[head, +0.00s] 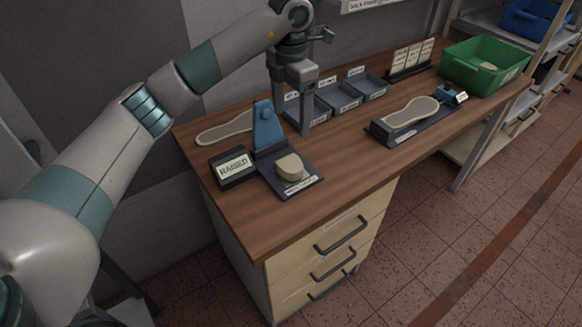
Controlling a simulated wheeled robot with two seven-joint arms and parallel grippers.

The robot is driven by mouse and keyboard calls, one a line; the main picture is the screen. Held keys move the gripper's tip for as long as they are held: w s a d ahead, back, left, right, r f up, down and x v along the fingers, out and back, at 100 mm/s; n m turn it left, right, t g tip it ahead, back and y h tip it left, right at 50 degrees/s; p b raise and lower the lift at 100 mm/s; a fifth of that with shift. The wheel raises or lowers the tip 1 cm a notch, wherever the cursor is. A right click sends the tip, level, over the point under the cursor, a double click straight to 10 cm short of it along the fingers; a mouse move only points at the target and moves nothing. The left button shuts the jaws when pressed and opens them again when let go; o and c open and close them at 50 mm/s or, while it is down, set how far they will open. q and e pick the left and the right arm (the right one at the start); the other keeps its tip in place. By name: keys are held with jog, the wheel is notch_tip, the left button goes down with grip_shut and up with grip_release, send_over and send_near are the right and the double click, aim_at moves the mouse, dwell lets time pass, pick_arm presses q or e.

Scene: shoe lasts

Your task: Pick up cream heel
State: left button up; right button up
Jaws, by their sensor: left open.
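A cream heel piece (289,167) with a rounded front sits on a dark base plate (298,186), beside a blue upright part (266,127). My left gripper (292,117) is open, with its fingers pointing down over the back part of the table, behind the heel piece and apart from it. The blue upright part hides some of the area under the gripper. My right gripper is not in view.
A "RAISED" sign (235,168) stands left of the heel piece, with a flat cream sole (225,129) behind it. Grey bins (342,95) line the back. A second fixture (412,117) holds another sole. A green crate (484,68) stands at the right. The wooden tabletop (345,165) is clear in front.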

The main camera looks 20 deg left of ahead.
pick_arm(q)
notch_tip(320, 180, down, 3)
jog(key=p, duration=0.5)
send_over(291, 164)
notch_tip(291, 164, down, 8)
jog(key=shift+w+f, duration=0.1)
jog(key=shift+f, duration=0.25)
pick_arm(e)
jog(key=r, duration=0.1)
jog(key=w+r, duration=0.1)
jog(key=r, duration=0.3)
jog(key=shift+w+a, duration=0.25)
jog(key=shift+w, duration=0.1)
pick_arm(q)
jog(key=shift+f+p, duration=0.45)
jog(key=f+p, duration=0.2)
jog(key=f, duration=0.1)
jog(key=shift+s+f, duration=0.2)
jog(key=shift+f, duration=0.5)
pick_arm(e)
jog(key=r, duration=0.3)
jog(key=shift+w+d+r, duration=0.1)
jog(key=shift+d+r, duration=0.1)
